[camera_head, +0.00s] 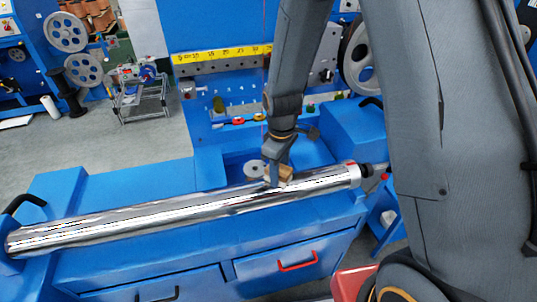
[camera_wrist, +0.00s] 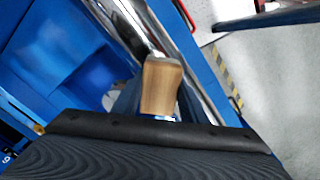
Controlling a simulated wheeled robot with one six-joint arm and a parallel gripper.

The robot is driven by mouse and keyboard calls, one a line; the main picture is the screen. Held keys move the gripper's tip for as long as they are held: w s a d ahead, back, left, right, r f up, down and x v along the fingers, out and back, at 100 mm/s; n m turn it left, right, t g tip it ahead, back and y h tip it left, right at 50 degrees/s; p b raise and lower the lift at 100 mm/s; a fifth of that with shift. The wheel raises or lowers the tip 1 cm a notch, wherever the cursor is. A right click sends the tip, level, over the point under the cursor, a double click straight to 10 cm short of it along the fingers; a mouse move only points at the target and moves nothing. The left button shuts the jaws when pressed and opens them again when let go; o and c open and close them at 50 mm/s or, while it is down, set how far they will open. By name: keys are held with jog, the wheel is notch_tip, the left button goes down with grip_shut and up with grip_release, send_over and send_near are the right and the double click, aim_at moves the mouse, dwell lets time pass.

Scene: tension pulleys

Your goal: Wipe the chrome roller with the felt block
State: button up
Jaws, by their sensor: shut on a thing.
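The chrome roller (camera_head: 130,222) is a long shiny cylinder lying across the blue machine, from lower left to upper right. It also shows in the wrist view (camera_wrist: 185,48) as a bright diagonal bar. My gripper (camera_head: 277,178) is shut on a tan block (camera_head: 284,172), at the right part of the roller. In the wrist view the block (camera_wrist: 161,88) has a wood-like face, and its far end overlaps the roller. It looks at or just above the roller surface; I cannot tell whether it touches. The block's underside is hidden.
The blue machine bed (camera_head: 210,245) has drawers with a red handle (camera_head: 297,262) and a black handle. A metal disc (camera_head: 255,169) lies behind the roller. A blue panel with a yellow scale (camera_head: 225,53) stands behind. Grey floor (camera_head: 165,145) is open at left.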

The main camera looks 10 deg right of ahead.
jog(key=shift+a+r, duration=0.15)
jog(key=shift+a, duration=0.7)
jog(key=shift+s+a+r+p, duration=0.1)
jog(key=shift+a+r+p, duration=0.2)
jog(key=shift+r, duration=0.3)
jog(key=shift+a+r+p, duration=0.15)
jog(key=shift+r+p, duration=0.25)
jog(key=shift+r, duration=0.2)
jog(key=shift+s+r+p, duration=0.15)
jog(key=shift+r+p, duration=2)
jog(key=shift+r, duration=0.65)
